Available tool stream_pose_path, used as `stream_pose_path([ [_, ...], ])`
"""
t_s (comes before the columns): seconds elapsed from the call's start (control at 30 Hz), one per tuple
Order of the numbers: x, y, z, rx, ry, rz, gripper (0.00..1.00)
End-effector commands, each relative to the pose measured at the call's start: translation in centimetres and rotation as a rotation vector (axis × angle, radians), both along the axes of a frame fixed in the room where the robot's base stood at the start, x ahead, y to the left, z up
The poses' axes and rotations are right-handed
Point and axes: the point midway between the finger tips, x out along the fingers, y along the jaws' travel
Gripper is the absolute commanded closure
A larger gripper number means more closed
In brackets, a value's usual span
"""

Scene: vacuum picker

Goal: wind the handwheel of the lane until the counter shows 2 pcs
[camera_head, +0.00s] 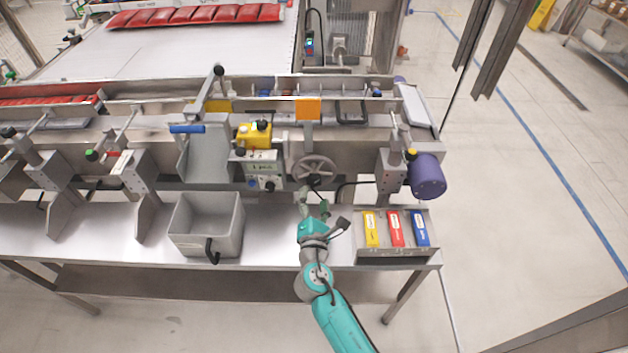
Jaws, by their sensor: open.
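The grey handwheel (315,169) is on the front of the lane, right of the control box. The counter (262,169) is a small pale display below the yellow box; it seems to read "1 pcs", though the text is tiny. My gripper (311,194) is just below the handwheel's lower rim, open, with my arm reaching up from the bottom of the picture. The gripper's fingers are small and partly merge with the dark parts behind them. I cannot tell whether they touch the wheel.
A grey bin (207,222) stands on the bench left of my arm. A tray (395,252) with yellow, red and blue packets lies to the right. A purple motor (427,176) juts out at the lane's right end. A yellow box with buttons (254,135) sits above the counter.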

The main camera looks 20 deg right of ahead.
Motion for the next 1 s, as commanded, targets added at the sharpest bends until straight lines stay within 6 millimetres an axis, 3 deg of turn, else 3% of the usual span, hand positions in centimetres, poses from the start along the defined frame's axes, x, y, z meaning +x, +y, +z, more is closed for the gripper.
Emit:
stream_pose_path([
  [0.2, 3.7, -1.3, 0.1, 0.001, -0.002, -0.001, 0.3],
  [0.4, 5.9, -2.0, 0.0, 0.002, -0.001, 0.0, 0.3],
  [0.83, 6.7, -2.2, 0.0, 0.002, 0.0, 0.001, 0.3],
  [1.0, 6.7, -2.2, 0.0, 0.002, 0.0, 0.001, 0.72],
])
